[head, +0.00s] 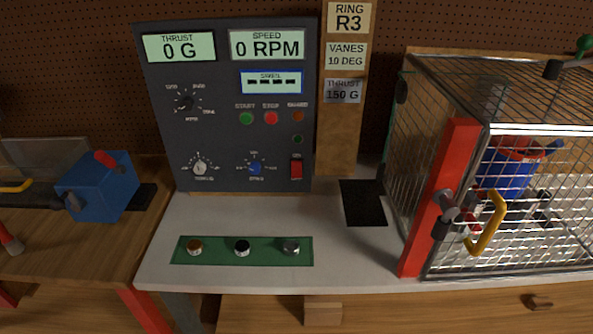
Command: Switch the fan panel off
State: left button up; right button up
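The fan panel (228,135) is a dark upright box at the back of the white bench. Its lit displays read thrust 0 G (179,47) and speed 0 RPM (267,44); a smaller display (272,81) shows dashes. A red rocker switch (296,169) sits at the lower right of the panel; its position is too small to tell. The green start button (246,118) and red stop button (271,118) are above it, with a selector knob (187,101) to their left. Neither of my grippers is in view.
A wire cage (455,90) with a red post (438,200) and yellow handle (487,222) stands at right. A green mat (218,250) with several small knobs lies in front of the panel. Bare bench lies between mat and panel.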

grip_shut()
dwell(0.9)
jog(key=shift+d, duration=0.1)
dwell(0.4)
